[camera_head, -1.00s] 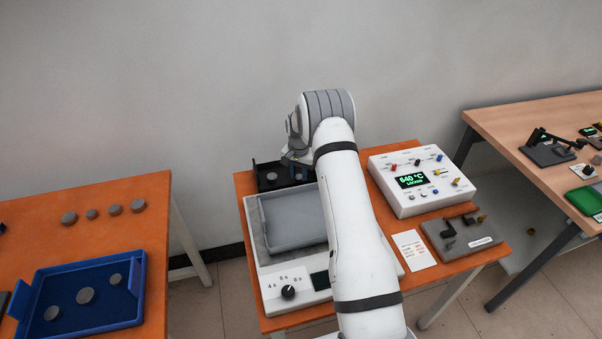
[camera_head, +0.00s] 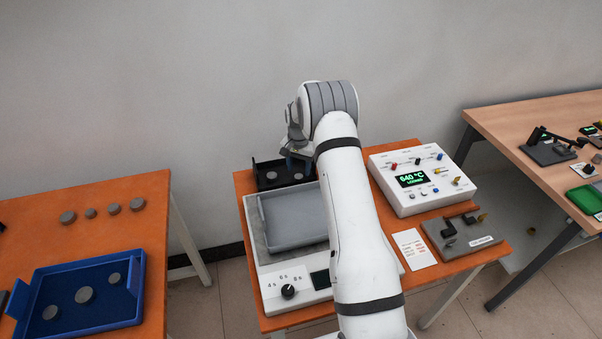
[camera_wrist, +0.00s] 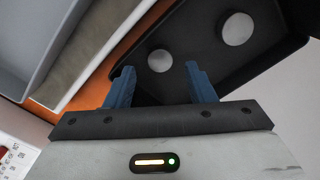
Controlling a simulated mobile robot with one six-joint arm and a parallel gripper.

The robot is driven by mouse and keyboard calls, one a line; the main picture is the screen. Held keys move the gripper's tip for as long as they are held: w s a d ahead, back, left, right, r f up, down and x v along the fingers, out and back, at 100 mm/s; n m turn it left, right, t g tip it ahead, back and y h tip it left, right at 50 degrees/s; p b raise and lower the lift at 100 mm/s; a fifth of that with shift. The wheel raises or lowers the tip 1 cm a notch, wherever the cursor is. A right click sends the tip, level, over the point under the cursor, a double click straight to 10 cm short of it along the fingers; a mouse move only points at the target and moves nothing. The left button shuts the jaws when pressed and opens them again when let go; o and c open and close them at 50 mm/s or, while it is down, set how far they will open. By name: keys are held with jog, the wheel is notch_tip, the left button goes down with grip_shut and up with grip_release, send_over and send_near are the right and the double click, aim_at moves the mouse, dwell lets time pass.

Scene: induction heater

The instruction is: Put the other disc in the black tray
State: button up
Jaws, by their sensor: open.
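The black tray (camera_head: 259,184) stands at the back left of the middle orange table, and it fills the upper right of the wrist view (camera_wrist: 195,50). Two grey discs lie flat inside it: one disc (camera_wrist: 237,28) is farther from my fingers, and the other disc (camera_wrist: 160,60) is just beyond the gap between my fingertips. Both also show small in the head view, one at the left (camera_head: 271,175) and one at the right (camera_head: 298,176). My gripper (camera_wrist: 160,70) is over the tray, its blue fingers apart with nothing between them.
A grey tray (camera_head: 265,238) sits on the white unit with a dial, in front of the black tray. A white control box (camera_head: 405,207) reads 640 °C at the right. On the left table, a blue tray (camera_head: 60,328) holds several discs, with more discs behind it.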

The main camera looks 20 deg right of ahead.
aim_at(299, 176)
jog(key=s+a+r+n+b, duration=0.1)
jog(key=s+r, duration=0.2)
jog(key=r, duration=0.6)
jog(key=s+a+r, duration=0.1)
jog(key=s+r, duration=0.2)
jog(key=r, duration=0.6)
jog(key=s+a+r+n+t, duration=0.2)
jog(key=s+a+r+n, duration=0.1)
jog(key=s+r, duration=0.75)
jog(key=s+a+f+n+t, duration=0.1)
jog(key=s+n, duration=0.2)
jog(key=s, duration=2.2)
jog(key=shift+s+a+f+n, duration=0.25)
jog(key=shift+s+f+n, duration=0.05)
jog(key=shift+f, duration=0.1)
